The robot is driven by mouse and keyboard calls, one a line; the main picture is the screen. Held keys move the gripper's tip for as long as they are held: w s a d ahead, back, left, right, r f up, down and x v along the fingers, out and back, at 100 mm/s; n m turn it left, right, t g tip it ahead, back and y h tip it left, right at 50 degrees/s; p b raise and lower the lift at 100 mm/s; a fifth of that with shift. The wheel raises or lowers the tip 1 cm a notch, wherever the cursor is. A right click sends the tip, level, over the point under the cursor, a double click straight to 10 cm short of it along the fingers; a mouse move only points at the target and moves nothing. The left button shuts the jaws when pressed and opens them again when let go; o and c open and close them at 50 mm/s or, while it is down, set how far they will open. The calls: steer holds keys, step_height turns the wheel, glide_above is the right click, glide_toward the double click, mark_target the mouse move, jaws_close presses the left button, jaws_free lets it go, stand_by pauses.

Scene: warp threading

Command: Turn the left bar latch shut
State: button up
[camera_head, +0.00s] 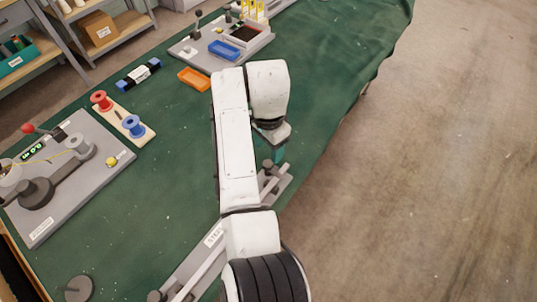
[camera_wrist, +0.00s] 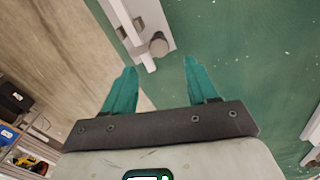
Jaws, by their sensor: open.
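The long grey warp bar fixture (camera_head: 205,262) runs diagonally across the front edge of the green table, partly hidden behind my arm. Its far end (camera_head: 284,180) shows past my arm, with a dark post near my gripper. Its near end has another dark post. In the wrist view, a pale bar (camera_wrist: 124,28) lies on a grey plate beside a round grey latch knob (camera_wrist: 158,46). I cannot tell which latch is the left one. My gripper (camera_wrist: 160,75) is open and empty, its teal fingers apart and short of the knob. It also shows in the head view (camera_head: 277,154).
A grey winding board (camera_head: 95,190) lies at the left. A wooden stand with red spool (camera_head: 101,100) and blue spool (camera_head: 133,126) sits beside it. An orange tray (camera_head: 194,79) and a grey board with blue tray (camera_head: 223,50) lie farther back. Table right of my arm is clear.

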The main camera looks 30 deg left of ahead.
steer(key=shift+r, duration=2.15)
